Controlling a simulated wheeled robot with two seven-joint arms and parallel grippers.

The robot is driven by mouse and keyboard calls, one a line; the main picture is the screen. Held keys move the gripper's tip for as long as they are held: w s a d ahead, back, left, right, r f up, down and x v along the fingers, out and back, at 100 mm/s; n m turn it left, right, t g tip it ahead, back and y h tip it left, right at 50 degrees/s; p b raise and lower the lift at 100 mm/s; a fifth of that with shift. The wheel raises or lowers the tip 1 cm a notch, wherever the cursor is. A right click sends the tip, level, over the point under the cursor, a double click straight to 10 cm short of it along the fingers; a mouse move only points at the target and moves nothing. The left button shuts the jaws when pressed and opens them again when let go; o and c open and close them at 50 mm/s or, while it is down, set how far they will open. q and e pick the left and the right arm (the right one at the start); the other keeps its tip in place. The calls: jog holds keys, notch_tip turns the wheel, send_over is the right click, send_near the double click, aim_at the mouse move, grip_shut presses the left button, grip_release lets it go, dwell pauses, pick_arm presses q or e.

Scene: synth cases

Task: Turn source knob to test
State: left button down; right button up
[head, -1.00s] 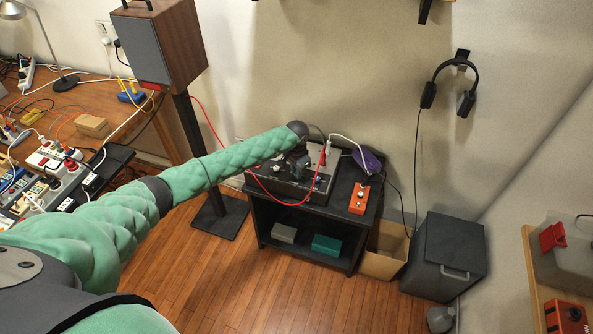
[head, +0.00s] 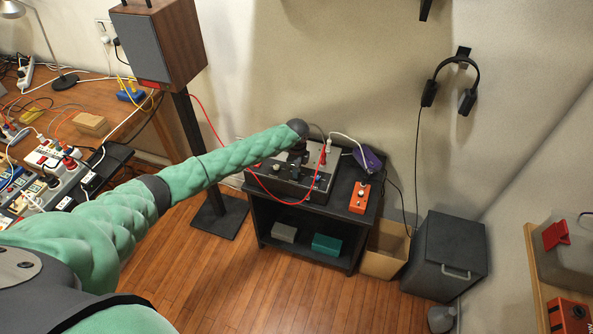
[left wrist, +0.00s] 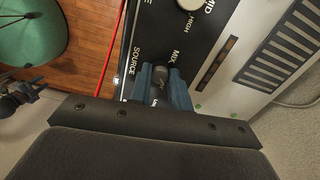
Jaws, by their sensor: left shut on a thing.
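The mixer-like device (head: 285,187) sits on top of a small black stand. Its dark panel (left wrist: 202,42) shows in the left wrist view with the printed words SOURCE, MIX, HIGH and MID. The black source knob (left wrist: 159,83) is beside the SOURCE label, between the two blue fingers of my left gripper (left wrist: 160,88). The fingers are shut on the knob, touching both sides. Part of the knob and nearby print are hidden, and I cannot read its setting. In the head view my left gripper (head: 299,150) is over the device, mostly hidden by my wrist. My right gripper is not seen.
A red cable (head: 262,186) hangs across the device's front from the speaker (head: 155,45). A white knob (left wrist: 189,4) is near the held one. An orange box (head: 360,197) and purple item (head: 367,158) sit right of the device. A bin (head: 445,255) stands on the floor.

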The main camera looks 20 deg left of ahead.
pick_arm(q)
jog(key=shift+m, duration=0.6)
jog(key=shift+r+m, duration=0.1)
jog(key=shift+m, duration=0.6)
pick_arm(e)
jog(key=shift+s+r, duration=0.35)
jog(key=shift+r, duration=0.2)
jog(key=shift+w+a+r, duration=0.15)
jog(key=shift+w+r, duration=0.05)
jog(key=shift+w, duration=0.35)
pick_arm(q)
jog(key=c, duration=1.4)
grip_release()
jog(key=shift+c, duration=0.2)
jog(key=shift+o, duration=0.7)
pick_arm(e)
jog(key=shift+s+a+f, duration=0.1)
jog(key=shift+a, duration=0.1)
pick_arm(q)
jog(key=shift+r+b, duration=0.2)
jog(key=shift+b, duration=0.2)
notch_tip(320, 180, up, 7)
jog(key=shift+r+b, duration=0.15)
jog(key=shift+b, duration=0.9)
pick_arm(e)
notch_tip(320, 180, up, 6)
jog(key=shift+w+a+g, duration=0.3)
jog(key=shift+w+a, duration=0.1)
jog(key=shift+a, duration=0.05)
